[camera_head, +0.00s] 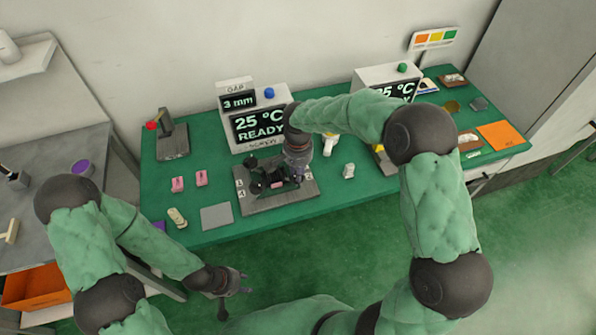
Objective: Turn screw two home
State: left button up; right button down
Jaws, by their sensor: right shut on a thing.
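A grey fixture plate (275,203) with small number labels lies near the front edge of the green table. My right gripper (268,184) reaches down over it from the right, with its dark fingers low among the plate's parts. It is shut on a small part that the fingers hide. The screws, screw two included, cannot be told apart under the gripper. My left gripper (236,292) hangs in front of the table, with its fingers apart and empty.
Behind the plate stands a box reading "25 °C READY" (260,124); a similar box (392,80) stands further right. A red-knobbed lever fixture (172,141), two pink blocks (190,182) and a grey square (216,216) lie left. A small white part (348,171) stands right of the plate.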

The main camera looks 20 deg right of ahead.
jog(key=shift+m, duration=0.6)
jog(key=c, duration=1.1)
grip_release()
jog(key=shift+c, duration=0.2)
notch_tip(320, 180, up, 12)
jog(key=shift+s+f, duration=0.1)
